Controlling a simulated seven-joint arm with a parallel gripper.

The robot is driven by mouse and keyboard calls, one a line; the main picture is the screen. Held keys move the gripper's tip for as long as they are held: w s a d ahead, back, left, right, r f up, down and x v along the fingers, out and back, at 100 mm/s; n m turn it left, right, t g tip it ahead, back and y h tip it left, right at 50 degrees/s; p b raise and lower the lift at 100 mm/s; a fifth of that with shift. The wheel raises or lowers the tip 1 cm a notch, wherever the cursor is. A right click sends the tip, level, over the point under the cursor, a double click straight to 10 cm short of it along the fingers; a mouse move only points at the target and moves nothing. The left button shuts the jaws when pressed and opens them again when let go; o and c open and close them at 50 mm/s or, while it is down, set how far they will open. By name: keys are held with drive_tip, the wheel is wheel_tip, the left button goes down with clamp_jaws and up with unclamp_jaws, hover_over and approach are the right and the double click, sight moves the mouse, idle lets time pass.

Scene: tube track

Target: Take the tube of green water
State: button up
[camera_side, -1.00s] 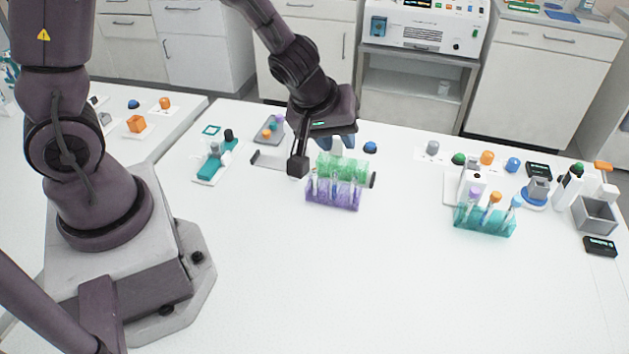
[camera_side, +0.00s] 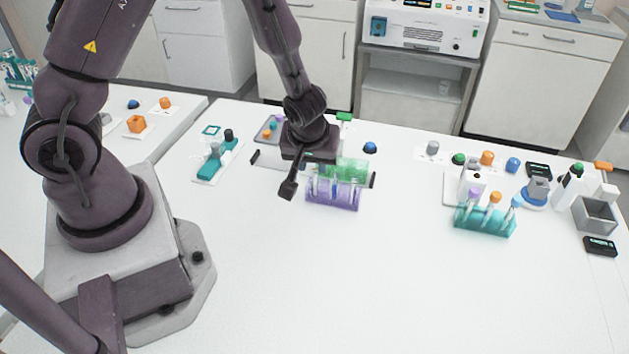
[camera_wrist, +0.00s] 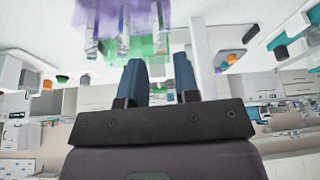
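In the side view a translucent purple rack (camera_side: 334,203) holds several thin tubes upright, and a translucent green rack (camera_side: 350,168) stands right behind it. My gripper (camera_wrist: 160,72) has two blue fingers that are apart, with nothing seen between them in the wrist view. Beyond the fingertips are the purple rack (camera_wrist: 108,15), the green rack (camera_wrist: 68,47) and a tube (camera_wrist: 158,25) roughly in line with the finger gap. Two more tubes stand left of it. I cannot tell which tube holds green water. In the side view my gripper's body is by the racks' left end; its fingertips are hidden or unclear.
A teal rack (camera_side: 484,222) with capped tubes stands on the right. A white and teal holder (camera_side: 214,164) stands on the left. A blue knob (camera_side: 370,147) lies behind the racks and a grey tray (camera_side: 598,214) is at far right. The front of the table is clear.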

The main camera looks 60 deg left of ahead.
sight(315, 168)
drive_tip(key=shift+x, duration=2.2)
drive_tip(key=shift+w, duration=0.1)
drive_tip(key=c, duration=0.5)
drive_tip(key=shift+r, duration=0.25)
wheel_tip(315, 168, up, 10)
drive_tip(key=shift+f, duration=0.15)
